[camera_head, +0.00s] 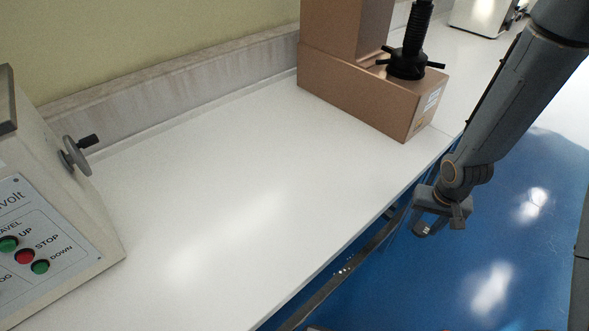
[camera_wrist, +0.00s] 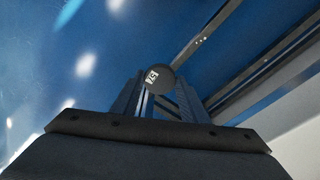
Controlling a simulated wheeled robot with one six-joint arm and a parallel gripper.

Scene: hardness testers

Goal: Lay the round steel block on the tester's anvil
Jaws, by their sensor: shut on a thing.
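My gripper (camera_head: 440,214) hangs past the bench's front edge, above the blue floor, at the right of the head view. In the wrist view my gripper (camera_wrist: 158,92) is shut on the round steel block (camera_wrist: 161,78), a small dark grey disc with a white marking on its face. The block is hard to make out in the head view. A copper-brown tester (camera_head: 365,95) stands on the bench behind and left of my gripper. Its black threaded spindle with a spoked handwheel (camera_head: 408,65) rises from its base. The spindle's top is cut off, so no anvil surface shows.
The white bench top (camera_head: 220,200) is clear between the brown tester and a cream machine (camera_head: 50,200) with UP, STOP and DOWN buttons at the left. Another machine (camera_head: 485,15) stands at the far right back. A low wall upstand (camera_head: 180,90) runs along the bench's rear.

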